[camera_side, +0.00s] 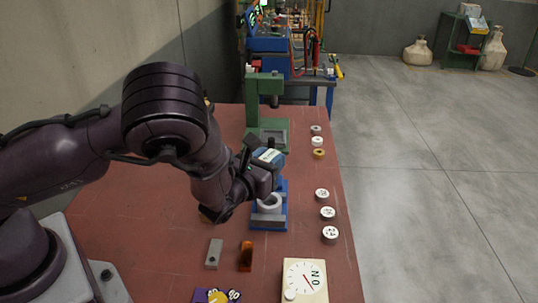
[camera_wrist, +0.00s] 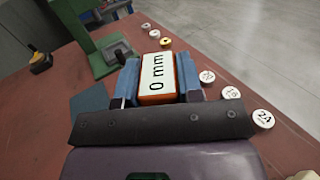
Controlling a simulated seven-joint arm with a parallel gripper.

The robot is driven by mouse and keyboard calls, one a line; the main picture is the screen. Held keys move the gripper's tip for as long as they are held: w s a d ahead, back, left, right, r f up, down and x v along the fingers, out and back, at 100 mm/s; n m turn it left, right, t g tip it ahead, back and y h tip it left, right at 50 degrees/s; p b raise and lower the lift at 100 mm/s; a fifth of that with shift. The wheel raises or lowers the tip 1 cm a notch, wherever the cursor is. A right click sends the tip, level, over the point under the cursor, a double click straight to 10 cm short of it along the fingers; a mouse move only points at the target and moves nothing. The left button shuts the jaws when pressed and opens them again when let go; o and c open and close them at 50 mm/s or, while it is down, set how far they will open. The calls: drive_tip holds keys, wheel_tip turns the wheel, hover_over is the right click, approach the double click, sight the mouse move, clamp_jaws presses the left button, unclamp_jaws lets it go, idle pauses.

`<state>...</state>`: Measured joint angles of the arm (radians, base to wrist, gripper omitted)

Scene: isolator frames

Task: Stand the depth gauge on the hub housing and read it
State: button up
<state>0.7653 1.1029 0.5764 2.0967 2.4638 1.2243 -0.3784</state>
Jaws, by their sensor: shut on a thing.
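The depth gauge (camera_wrist: 158,74) is an orange-edged block with a white face reading "0 mm" in the wrist view. My gripper (camera_wrist: 158,90) is shut on it, with a blue finger on either side. In the side view my gripper (camera_side: 264,168) is just behind the hub housing, and the gauge's pale face (camera_side: 269,155) shows at its top. What I take for the hub housing is a pale grey ring (camera_side: 270,209) in a blue fixture (camera_side: 267,224). The gauge's lower end is hidden, so I cannot tell whether it touches the housing.
A green press (camera_side: 252,100) stands behind. Small round parts (camera_side: 317,141) and several white labelled discs (camera_side: 328,213) line the right edge. A grey block (camera_side: 213,254), an orange-brown piece (camera_side: 246,256) and a cream dial box (camera_side: 305,281) lie in front.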

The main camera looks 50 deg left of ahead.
drive_tip(key=shift+f, duration=2.2)
drive_tip(key=shift+f, duration=1.7)
drive_tip(key=o, duration=1.1)
drive_tip(key=v, duration=1.3)
